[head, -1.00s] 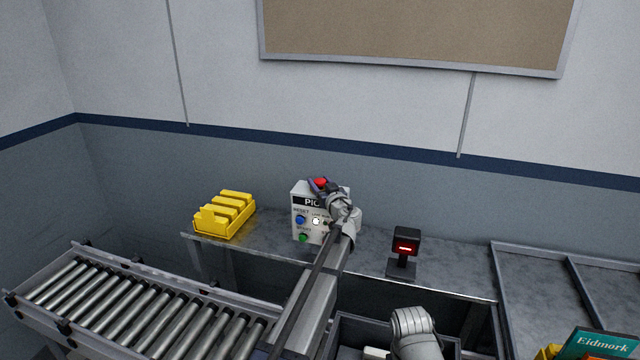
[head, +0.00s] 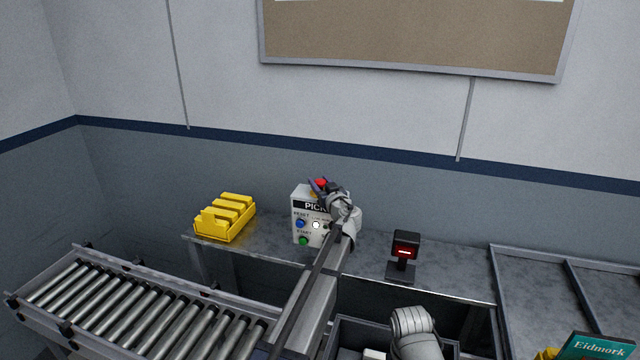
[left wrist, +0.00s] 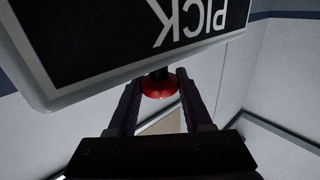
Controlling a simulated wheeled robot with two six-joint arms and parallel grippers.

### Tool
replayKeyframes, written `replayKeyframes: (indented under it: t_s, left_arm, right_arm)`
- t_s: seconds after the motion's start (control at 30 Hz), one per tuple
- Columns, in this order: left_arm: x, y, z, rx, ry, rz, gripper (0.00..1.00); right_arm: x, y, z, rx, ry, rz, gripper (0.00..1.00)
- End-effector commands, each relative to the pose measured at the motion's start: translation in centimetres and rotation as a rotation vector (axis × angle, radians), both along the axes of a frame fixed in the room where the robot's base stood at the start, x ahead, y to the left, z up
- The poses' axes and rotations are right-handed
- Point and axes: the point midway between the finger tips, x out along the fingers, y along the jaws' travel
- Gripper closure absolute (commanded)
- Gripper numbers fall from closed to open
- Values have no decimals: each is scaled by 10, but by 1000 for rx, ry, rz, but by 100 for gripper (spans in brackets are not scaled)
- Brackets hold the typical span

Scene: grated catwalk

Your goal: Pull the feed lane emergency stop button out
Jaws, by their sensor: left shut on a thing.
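The grey control box (head: 297,211) marked PICK stands on the metal bench, with a blue button, a white one and a green one on its front. The red emergency stop button (head: 320,183) is on top of the box; in the left wrist view the red cap (left wrist: 161,86) shows with a short dark stem between it and the box. My left gripper (head: 323,187) reaches over the box and is shut on the red button, one finger on each side of it. The left hand hides the box's right part. My right gripper is not in view.
A yellow bin rack (head: 225,216) stands on the bench left of the box. A small black device with a red display (head: 405,248) stands to the right. A roller conveyor (head: 140,308) is at lower left, and a grey tray (head: 375,328) is below the bench.

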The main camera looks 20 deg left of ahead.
Motion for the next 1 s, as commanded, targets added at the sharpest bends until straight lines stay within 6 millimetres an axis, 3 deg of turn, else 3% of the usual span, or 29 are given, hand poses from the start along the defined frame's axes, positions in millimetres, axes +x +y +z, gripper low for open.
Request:
replayKeyframes:
  t_s: [0.1,0.13,0.37,0.77,1.0]
  left_arm:
    - [1,0,1,6,0,-1,100]
    - [1,0,1,6,0,-1,47]
    - [1,0,0,5,0,-1,21]
    - [-5,-4,0,4,0,-2,20]
    - [-31,-22,0,4,0,-2,20]
  right_arm:
    - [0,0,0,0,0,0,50]
    - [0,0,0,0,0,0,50]
    - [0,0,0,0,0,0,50]
    - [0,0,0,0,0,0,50]
    - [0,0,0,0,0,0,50]
